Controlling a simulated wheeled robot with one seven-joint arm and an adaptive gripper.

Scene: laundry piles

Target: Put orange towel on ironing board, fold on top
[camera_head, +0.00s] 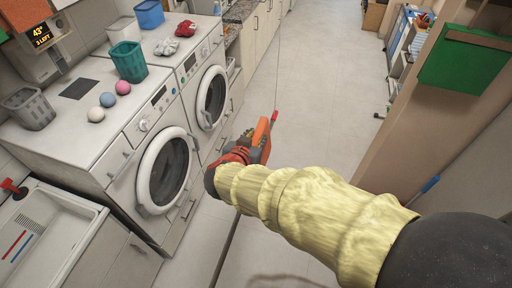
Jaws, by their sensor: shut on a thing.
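My gripper (264,138), orange and dark, is at the end of my arm in its pale yellow sleeve, over the floor in front of the washing machines. It appears shut on a thin dark rod (226,250) with a red tip, which runs from below the sleeve up past the fingers. The fingers and sleeve partly hide the grip. An orange cloth (24,12), perhaps the towel, hangs at the top left corner, cut by the picture's edge and far from my gripper. I cannot make out an ironing board.
Two front-loading washers (165,170) line the left, with a teal basket (128,61) and several balls on top. A sink (45,235) is at lower left. A green item (466,58) is at the right wall. The floor aisle (320,90) ahead is clear.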

